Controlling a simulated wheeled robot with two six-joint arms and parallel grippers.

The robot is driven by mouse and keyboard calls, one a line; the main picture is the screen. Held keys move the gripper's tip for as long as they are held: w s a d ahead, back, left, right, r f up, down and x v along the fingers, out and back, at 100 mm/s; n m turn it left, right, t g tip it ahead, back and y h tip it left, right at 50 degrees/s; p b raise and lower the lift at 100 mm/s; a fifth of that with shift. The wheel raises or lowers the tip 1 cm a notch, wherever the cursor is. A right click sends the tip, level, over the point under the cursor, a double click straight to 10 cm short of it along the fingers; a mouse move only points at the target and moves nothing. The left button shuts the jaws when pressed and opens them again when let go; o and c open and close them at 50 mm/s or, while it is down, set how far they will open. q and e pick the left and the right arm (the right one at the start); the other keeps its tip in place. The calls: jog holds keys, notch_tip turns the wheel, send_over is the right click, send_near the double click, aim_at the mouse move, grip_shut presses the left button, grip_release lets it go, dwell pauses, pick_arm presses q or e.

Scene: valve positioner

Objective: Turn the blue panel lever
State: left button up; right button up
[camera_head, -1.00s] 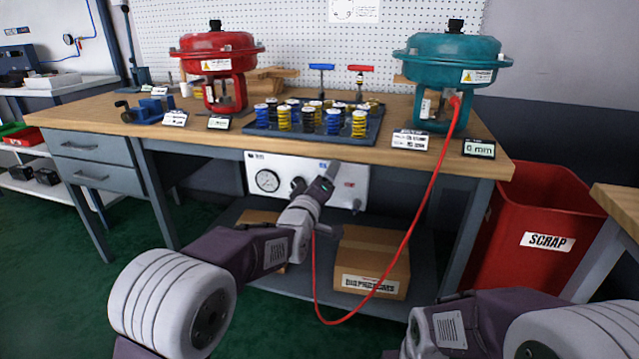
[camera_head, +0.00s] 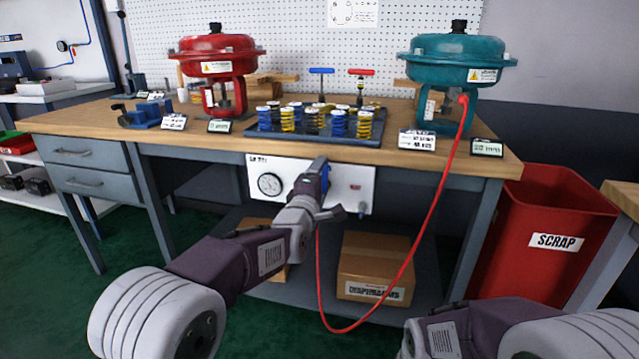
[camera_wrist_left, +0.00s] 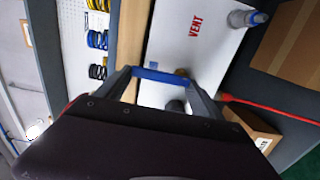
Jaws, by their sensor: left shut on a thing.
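The white panel (camera_head: 355,180) hangs under the front edge of the bench, with a round gauge at its left. The blue panel lever (camera_head: 325,181) is mostly hidden behind my left gripper (camera_head: 322,182) in the head view. In the left wrist view the blue lever (camera_wrist_left: 160,76) lies crosswise between the two fingertips of my left gripper (camera_wrist_left: 160,80). The gripper is shut on it, with a finger at each end. My right arm shows at the lower right of the head view, but its gripper is out of the picture.
The bench top (camera_head: 230,143) is just above the panel. A red hose (camera_head: 437,195) hangs from the teal actuator (camera_head: 455,58) to the right of my left arm. A cardboard box (camera_head: 375,267) sits on the shelf below. A red scrap bin (camera_head: 545,235) stands at the right.

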dwell(0.4)
pick_arm(q)
jog(key=o, duration=2.1)
jog(key=shift+s+a, duration=0.1)
jog(key=p+v, duration=0.2)
jog(key=v, duration=0.7)
jog(key=shift+p, duration=0.3)
